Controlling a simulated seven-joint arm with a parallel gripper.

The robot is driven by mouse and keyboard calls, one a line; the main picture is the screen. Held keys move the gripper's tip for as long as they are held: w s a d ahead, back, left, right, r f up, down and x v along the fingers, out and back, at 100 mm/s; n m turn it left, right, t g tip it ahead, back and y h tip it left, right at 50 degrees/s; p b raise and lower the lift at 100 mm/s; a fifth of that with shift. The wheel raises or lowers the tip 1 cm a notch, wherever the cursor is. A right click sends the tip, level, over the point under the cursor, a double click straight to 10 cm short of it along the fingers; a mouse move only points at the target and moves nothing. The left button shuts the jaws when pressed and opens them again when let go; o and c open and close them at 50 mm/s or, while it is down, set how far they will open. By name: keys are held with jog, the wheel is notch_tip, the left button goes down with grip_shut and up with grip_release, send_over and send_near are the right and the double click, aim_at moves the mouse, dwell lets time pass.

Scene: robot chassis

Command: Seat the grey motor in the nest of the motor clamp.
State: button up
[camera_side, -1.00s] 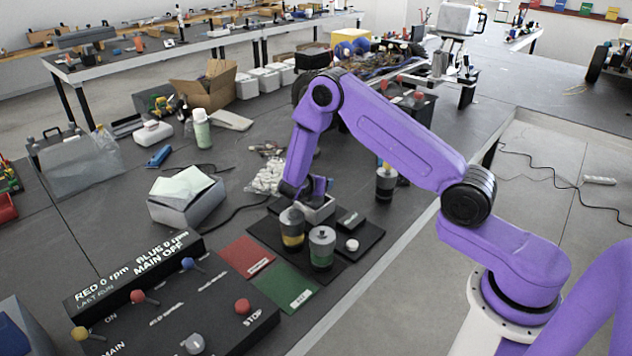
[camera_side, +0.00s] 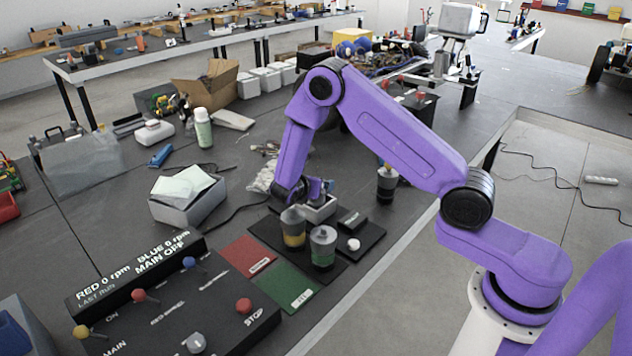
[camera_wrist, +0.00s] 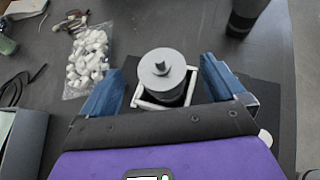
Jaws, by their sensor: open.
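The grey motor (camera_wrist: 160,78) stands upright inside the pale walls of the motor clamp's nest (camera_wrist: 160,104) in the wrist view. Whether it sits fully down cannot be told. My gripper (camera_wrist: 161,70) is open, with one blue finger on each side of the motor and a visible gap at both sides. In the side view the clamp (camera_side: 320,213) shows as a light grey block on a dark base plate, just below my gripper (camera_side: 313,190). The grey motor is not clearly seen there, hidden by my gripper.
A yellow-banded motor (camera_side: 293,229) and a green-banded motor (camera_side: 322,247) stand in front of the clamp. A dark cylinder (camera_side: 387,184) stands to its right. A white knob (camera_side: 353,244) is on the base plate. A bag of white pieces (camera_wrist: 88,62) lies left of the clamp.

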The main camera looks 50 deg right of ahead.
jog(key=s+a+r+m+g+y, duration=0.1)
jog(key=s+a+r+m+y, duration=0.15)
jog(key=s+a+r, duration=0.4)
jog(key=s+a+r+m+g+y, duration=0.15)
jog(key=s+a+r+m, duration=0.25)
jog(key=s, duration=0.5)
jog(key=s+a+r+m+g+y, duration=0.1)
jog(key=s+r+y, duration=0.1)
jog(key=s, duration=0.9)
jog(key=s+a+r+m+g+y, duration=0.1)
jog(key=s+y, duration=0.4)
jog(key=s, duration=0.6)
jog(key=shift+s+r+m+y, duration=0.2)
jog(key=shift+r+m+y, duration=0.1)
jog(key=shift+r+m, duration=0.4)
jog(key=shift+a, duration=0.1)
